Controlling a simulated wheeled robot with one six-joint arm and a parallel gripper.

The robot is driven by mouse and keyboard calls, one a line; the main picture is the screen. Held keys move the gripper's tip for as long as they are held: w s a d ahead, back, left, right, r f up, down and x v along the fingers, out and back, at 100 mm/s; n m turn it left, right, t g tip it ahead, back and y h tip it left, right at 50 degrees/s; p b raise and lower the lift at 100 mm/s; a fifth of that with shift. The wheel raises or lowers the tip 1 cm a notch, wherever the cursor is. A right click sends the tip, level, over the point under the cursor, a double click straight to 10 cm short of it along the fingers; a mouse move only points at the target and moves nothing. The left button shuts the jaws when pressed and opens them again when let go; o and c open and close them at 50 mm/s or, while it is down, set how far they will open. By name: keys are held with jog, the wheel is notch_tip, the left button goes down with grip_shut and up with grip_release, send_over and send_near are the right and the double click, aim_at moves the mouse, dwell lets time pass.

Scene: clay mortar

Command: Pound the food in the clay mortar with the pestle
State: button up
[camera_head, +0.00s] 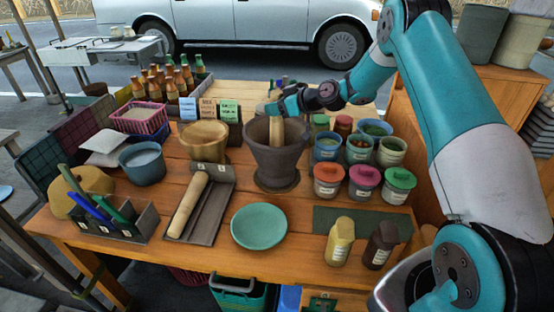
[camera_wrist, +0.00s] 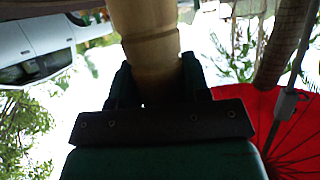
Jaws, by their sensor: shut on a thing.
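The dark clay mortar (camera_head: 275,160) stands upright near the middle of the wooden table. A pale wooden pestle (camera_head: 276,136) stands nearly upright, its lower part inside the mortar. The pestle also shows in the wrist view (camera_wrist: 147,38), running up between the fingers. My gripper (camera_head: 274,108) is above the mortar and shut on the pestle's upper part; the fingers (camera_wrist: 157,82) flank it in the wrist view. The inside of the mortar, any food in it and the pestle's lower end are hidden.
A second wooden stick (camera_head: 188,205) lies on a dark tray left of the mortar. A green plate (camera_head: 259,227) sits in front. A wooden bowl (camera_head: 204,141) stands close at left, and several lidded tubs (camera_head: 328,179) crowd the right. Sauce bottles (camera_head: 340,241) stand front right.

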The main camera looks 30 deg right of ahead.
notch_tip(320, 180, up, 3)
jog(key=shift+f, duration=0.1)
notch_tip(320, 180, down, 4)
jog(key=b, duration=0.4)
jog(key=shift+r+p, duration=0.75)
jog(key=shift+r, duration=1.25)
jog(key=shift+f, duration=0.2)
